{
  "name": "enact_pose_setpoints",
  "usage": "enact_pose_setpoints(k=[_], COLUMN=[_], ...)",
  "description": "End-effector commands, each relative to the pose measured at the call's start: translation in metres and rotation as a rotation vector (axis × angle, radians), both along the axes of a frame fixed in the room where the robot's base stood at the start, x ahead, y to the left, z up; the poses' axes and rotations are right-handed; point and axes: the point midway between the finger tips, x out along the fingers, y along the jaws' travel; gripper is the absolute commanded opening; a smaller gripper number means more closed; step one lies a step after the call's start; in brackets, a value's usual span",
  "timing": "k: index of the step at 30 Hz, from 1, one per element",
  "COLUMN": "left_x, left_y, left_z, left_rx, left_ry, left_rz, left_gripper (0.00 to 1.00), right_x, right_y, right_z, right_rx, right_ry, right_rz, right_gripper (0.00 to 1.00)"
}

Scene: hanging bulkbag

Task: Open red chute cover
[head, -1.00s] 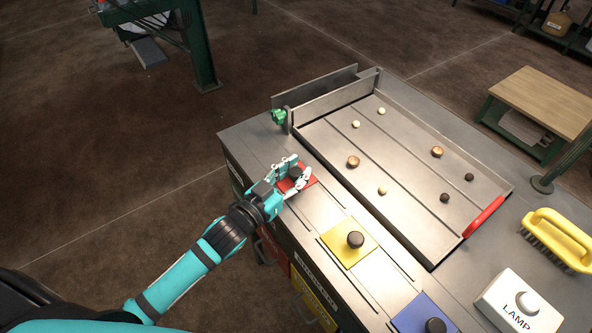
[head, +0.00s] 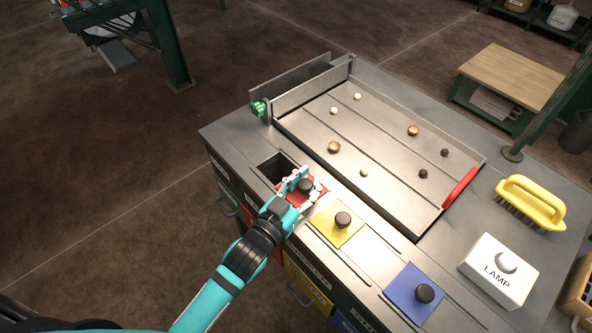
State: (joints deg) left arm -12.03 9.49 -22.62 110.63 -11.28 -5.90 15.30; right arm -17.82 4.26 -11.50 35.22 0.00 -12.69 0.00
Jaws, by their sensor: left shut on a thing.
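The red chute cover (head: 318,186) is a flat red plate with a dark round knob (head: 305,184), on the left part of the bench top. My left gripper (head: 301,186) is shut on the knob, and its fingers hide part of the cover. A dark square chute opening (head: 275,168) shows uncovered just behind and left of the cover. My right gripper is not in view.
The yellow cover (head: 338,222) and the blue cover (head: 414,292) lie along the same strip toward the front right. A metal tray (head: 385,150) holds several small balls. A yellow brush (head: 531,203) and a white lamp button box (head: 499,271) stand at the right.

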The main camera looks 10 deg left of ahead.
Motion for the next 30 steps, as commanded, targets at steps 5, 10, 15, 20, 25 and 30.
enact_pose_setpoints(k=[5, 10, 15, 20, 25, 30], left_x=[-0.001, -0.001, -0.001, -0.001, -0.004, -0.026], left_y=[0.003, 0.003, 0.002, 0.002, 0.003, 0.012], left_z=[-0.006, -0.007, -0.004, -0.003, -0.003, -0.003], left_rx=[0.008, 0.009, 0.007, 0.004, 0.004, 0.006], left_ry=[0.012, 0.013, 0.008, 0.005, 0.004, 0.006], left_rz=[0.004, 0.005, 0.003, 0.002, 0.002, 0.002], left_gripper=[0.0, 0.32, 0.55, 0.55, 0.55, 0.55], right_x=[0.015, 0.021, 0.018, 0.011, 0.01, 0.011], right_y=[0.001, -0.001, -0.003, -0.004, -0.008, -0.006], right_z=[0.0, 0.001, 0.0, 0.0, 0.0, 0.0], right_rx=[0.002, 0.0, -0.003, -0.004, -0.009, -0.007], right_ry=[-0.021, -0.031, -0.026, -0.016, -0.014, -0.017], right_rz=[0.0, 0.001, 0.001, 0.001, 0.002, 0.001], right_gripper=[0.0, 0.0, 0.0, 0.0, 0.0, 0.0])
